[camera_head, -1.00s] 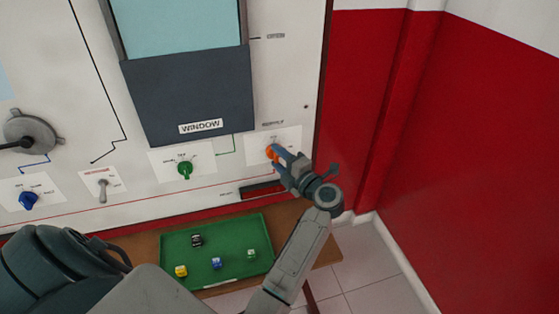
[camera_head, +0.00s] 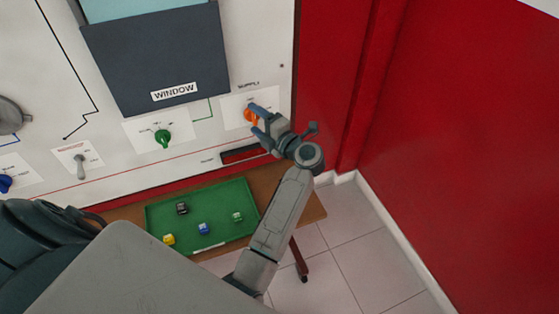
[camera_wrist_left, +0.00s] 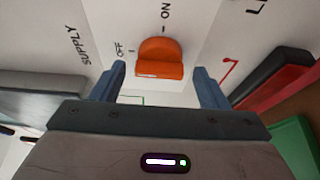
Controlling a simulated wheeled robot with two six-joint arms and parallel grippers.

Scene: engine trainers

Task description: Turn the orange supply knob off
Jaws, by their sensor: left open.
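The orange supply knob (camera_head: 250,116) is on a white label on the upright panel, right of the green knob (camera_head: 162,138). In the left wrist view the orange knob (camera_wrist_left: 160,58) sits ahead between my open fingers, with a gap on both sides. "OFF" is printed to its upper left, "ON" above and to its right, and "SUPPLY" farther left. My left gripper (camera_head: 258,118) is open and empty at the knob; it also shows in the left wrist view (camera_wrist_left: 157,88). Which mark the knob points to is hard to tell. My right gripper is not in view.
A green tray (camera_head: 222,190) with several small coloured blocks lies on a brown table (camera_head: 310,208) below the panel. A grey toggle switch (camera_head: 80,166) and a dark window box (camera_head: 160,60) are to the left. A red wall (camera_head: 450,130) stands to the right.

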